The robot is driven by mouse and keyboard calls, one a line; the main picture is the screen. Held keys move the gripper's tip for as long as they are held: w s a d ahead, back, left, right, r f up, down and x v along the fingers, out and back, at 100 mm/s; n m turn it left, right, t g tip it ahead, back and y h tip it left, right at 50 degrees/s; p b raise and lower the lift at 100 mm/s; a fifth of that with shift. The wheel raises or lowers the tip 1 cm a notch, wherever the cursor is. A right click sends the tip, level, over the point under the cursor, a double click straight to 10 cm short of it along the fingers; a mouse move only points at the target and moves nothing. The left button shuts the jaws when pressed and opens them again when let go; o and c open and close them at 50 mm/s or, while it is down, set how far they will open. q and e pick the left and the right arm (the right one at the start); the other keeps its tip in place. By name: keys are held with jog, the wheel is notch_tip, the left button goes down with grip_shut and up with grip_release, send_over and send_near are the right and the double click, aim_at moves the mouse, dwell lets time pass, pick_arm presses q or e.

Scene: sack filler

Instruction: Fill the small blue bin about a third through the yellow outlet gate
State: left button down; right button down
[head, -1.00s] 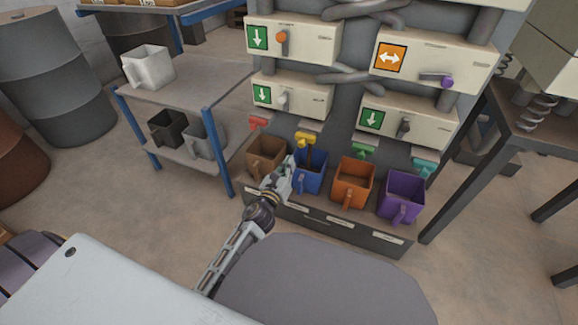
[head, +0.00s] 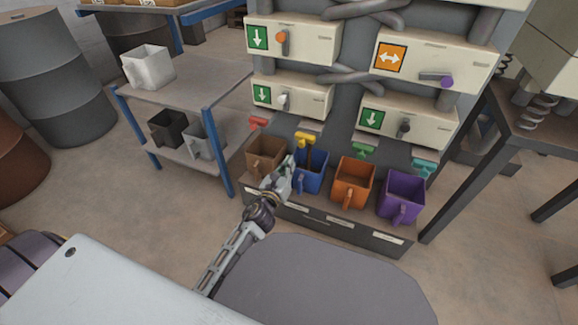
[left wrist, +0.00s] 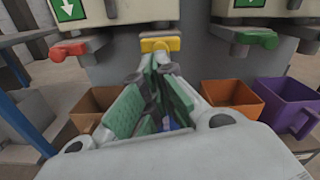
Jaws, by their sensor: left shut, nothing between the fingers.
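The small blue bin (head: 312,178) stands in the row of bins under the machine, below the yellow outlet gate (head: 303,139). A narrow brown streak (head: 310,157) runs from under the gate into the bin. The fill level is not clear. My left gripper (head: 290,162) is shut and empty, at the bin's left front, below the gate. In the left wrist view, its green-padded fingers (left wrist: 153,88) point toward the yellow gate (left wrist: 161,44) and hide most of the blue bin (left wrist: 172,124). My right gripper is not in view.
A brown bin (head: 266,160) is left of the blue one; orange (head: 352,190) and purple (head: 402,200) bins are to the right. Red (head: 258,122), green (head: 363,150) and teal (head: 424,167) gates sit above them. A blue-legged table (head: 190,82) stands left. Floor before the bins is open.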

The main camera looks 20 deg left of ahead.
aim_at(301, 146)
pick_arm(q)
jog(key=shift+w, duration=0.1)
jog(key=shift+w+d+f, duration=0.1)
jog(key=shift+w+d, duration=0.05)
jog(key=shift+w, duration=2.6)
jog(key=shift+w, duration=0.15)
dwell(3.0)
jog(key=shift+w+d+b, duration=0.1)
jog(key=shift+w+b, duration=0.4)
jog(key=shift+w, duration=1.95)
jog(key=s, duration=0.9)
